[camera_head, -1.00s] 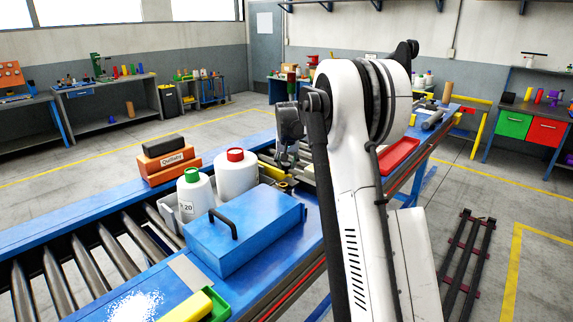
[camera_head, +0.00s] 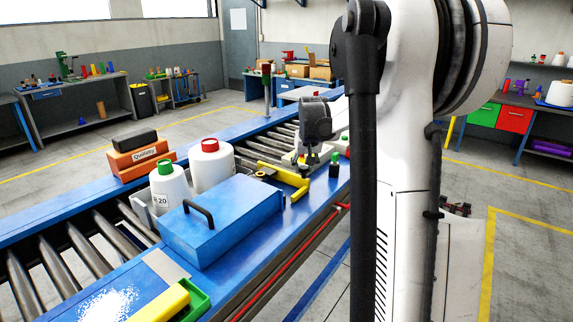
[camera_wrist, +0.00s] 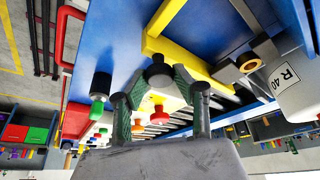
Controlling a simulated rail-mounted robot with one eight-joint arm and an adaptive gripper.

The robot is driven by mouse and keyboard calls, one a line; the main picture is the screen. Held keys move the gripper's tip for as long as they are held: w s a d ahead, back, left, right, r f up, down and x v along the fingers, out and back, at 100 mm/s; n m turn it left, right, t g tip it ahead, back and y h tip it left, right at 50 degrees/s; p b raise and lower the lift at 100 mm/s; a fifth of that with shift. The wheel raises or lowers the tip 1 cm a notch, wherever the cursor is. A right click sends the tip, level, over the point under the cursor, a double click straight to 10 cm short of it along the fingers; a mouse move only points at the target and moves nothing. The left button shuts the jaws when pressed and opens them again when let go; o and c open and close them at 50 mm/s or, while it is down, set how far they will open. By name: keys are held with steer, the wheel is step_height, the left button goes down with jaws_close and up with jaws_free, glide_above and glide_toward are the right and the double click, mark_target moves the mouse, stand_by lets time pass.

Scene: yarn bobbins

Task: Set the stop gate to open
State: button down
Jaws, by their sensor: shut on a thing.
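The yellow stop gate (camera_head: 287,177) is an angled bar at the near side of the roller conveyor, just right of the blue box. Its yellow bars also show in the wrist view (camera_wrist: 200,68), meeting at a corner close to my fingertips. My gripper (camera_head: 311,157) is low over this corner, pointing down. In the wrist view my gripper (camera_wrist: 158,80) has its two fingers closed in on a dark round knob (camera_wrist: 157,70) beside the yellow corner. The exact contact and the joint of knob to gate are partly hidden by the fingers.
A blue box (camera_head: 225,222) with a black handle and two white bottles (camera_head: 211,165) stand left of the gate. A black post with a green top (camera_head: 334,165) stands close right of my gripper. Rollers (camera_head: 272,140) run behind. A red bar lines the front edge.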

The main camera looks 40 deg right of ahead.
steer(key=shift+s+d, duration=0.3)
steer(key=shift+s, duration=0.8)
steer(key=shift+s+d, duration=0.25)
steer(key=shift+s, duration=0.8)
steer(key=c, duration=1.8)
jaws_free()
steer(key=o, duration=0.4)
steer(key=shift+s+d, duration=0.1)
steer(key=shift+s, duration=0.1)
steer(key=shift+w, duration=0.15)
steer(key=v, duration=1.2)
